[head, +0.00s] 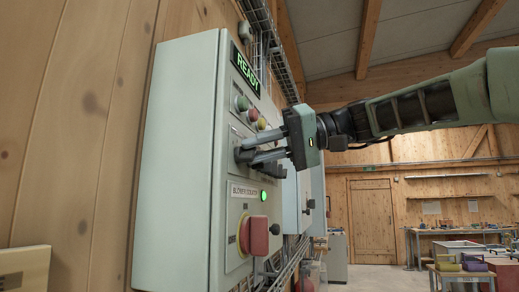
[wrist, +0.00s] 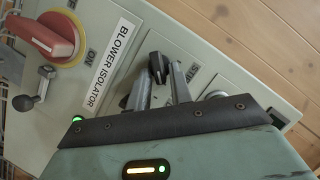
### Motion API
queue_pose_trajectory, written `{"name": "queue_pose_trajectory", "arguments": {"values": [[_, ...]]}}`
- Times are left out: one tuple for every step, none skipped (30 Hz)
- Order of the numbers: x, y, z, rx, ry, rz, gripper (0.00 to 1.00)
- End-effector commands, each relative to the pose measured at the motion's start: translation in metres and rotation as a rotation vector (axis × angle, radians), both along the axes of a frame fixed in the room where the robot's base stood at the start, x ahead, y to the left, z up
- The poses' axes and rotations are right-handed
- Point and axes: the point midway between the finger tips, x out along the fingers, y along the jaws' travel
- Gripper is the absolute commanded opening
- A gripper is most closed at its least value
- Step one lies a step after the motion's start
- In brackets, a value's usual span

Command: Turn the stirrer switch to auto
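The grey control box (head: 178,160) on the wall carries a black selector knob (wrist: 158,69), seen in the wrist view. I take it for the stirrer switch, though its label is not readable. My gripper (head: 250,148) is at the box front, below the row of buttons. In the wrist view my gripper (wrist: 161,72) has one finger on each side of the knob, with the fingers apart. A narrow gap seems to show beside the knob; firm contact is not visible. In the head view the fingers largely hide the knob.
A red rotary switch (head: 254,235) labelled BLOWER ISOLATOR sticks out below; it also shows in the wrist view (wrist: 48,36). A READY display (head: 245,70) is lit above several coloured buttons (head: 252,112). A green lamp (head: 263,195) glows. Workbenches stand far right.

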Motion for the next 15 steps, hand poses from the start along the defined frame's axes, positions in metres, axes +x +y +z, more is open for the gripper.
{"name": "queue_pose_trajectory", "arguments": {"values": [[0.0001,-0.0002,0.0001,0.000,-0.001,0.000,0.33],[0.0001,-0.0002,0.0001,0.000,-0.001,0.000,0.33],[0.0000,-0.0001,0.0000,0.000,-0.001,0.000,0.33],[-0.0001,-0.0001,0.0000,0.000,-0.001,0.000,0.33],[-0.0001,0.0000,0.0000,-0.001,-0.001,0.001,0.33],[-0.0002,0.0000,-0.0001,-0.001,-0.001,0.001,0.33],[-0.0002,0.0001,-0.0001,-0.001,-0.001,0.001,0.33],[-0.0002,0.0001,-0.0001,-0.001,-0.001,0.001,0.33],[-0.0003,0.0001,-0.0001,-0.001,-0.001,0.001,0.33],[-0.0003,0.0002,-0.0002,-0.001,-0.001,0.001,0.33],[-0.0003,0.0002,-0.0002,-0.001,-0.001,0.001,0.33],[-0.0003,0.0001,-0.0001,-0.001,-0.002,0.001,0.33],[-0.0003,-0.0002,-0.0002,-0.001,-0.002,0.001,0.33],[-0.0003,-0.0010,-0.0001,-0.001,-0.002,0.001,0.33],[-0.0003,-0.0029,0.0001,-0.001,-0.002,0.001,0.33]]}}
